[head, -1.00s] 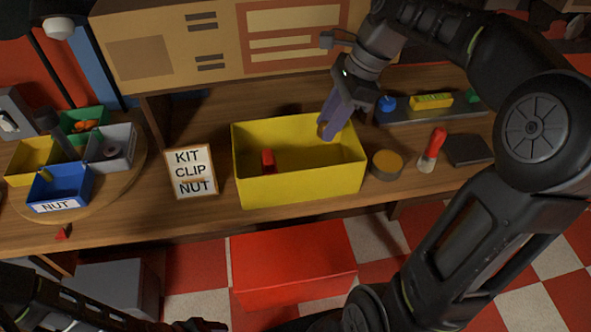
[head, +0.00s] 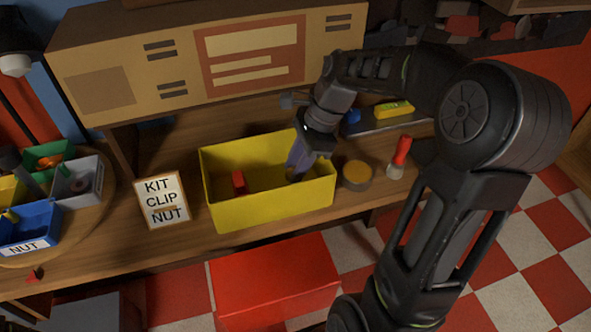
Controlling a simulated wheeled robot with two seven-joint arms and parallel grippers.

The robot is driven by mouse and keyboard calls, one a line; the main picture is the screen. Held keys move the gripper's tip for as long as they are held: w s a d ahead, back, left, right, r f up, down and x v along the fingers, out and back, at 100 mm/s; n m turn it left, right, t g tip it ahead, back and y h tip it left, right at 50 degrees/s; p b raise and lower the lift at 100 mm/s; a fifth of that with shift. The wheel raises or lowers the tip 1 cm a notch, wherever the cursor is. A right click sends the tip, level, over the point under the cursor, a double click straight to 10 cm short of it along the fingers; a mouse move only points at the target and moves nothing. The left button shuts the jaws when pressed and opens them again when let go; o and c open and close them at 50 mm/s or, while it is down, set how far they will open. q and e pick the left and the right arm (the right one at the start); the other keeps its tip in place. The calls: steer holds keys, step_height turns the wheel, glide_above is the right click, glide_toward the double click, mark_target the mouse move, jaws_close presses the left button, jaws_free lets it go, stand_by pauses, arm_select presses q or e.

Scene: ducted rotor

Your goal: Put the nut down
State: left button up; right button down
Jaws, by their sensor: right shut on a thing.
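My right gripper (head: 296,170) reaches down inside the yellow bin (head: 272,209), near its right end. Its purple-grey fingers are shut on the nut (head: 292,178), of which only a small brownish bit shows at the fingertips. The fingers hide the rest of it, and I cannot tell whether it touches the bin floor. A red piece (head: 239,183) stands in the left part of the same bin. My left gripper is out of view.
A card reading KIT CLIP NUT (head: 162,201) stands left of the bin. A blue box labelled NUT (head: 30,229) sits with other coloured boxes on a round tray at far left.

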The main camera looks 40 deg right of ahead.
steer(key=shift+f, duration=0.7)
steer(key=shift+f, duration=0.35)
steer(key=shift+s+a+f, duration=0.15)
steer(key=shift+s+f, duration=0.1)
steer(key=shift+f, duration=0.1)
steer(key=c, duration=1.1)
jaws_free()
steer(key=shift+f+b, duration=0.15)
steer(key=shift+b, duration=0.15)
steer(key=shift+w+d+r, duration=0.15)
steer(key=shift+d+r, duration=0.05)
steer(key=shift+r, duration=0.55)
steer(key=v, duration=1.2)
steer(key=shift+a+r, duration=0.1)
steer(key=shift+a, duration=0.05)
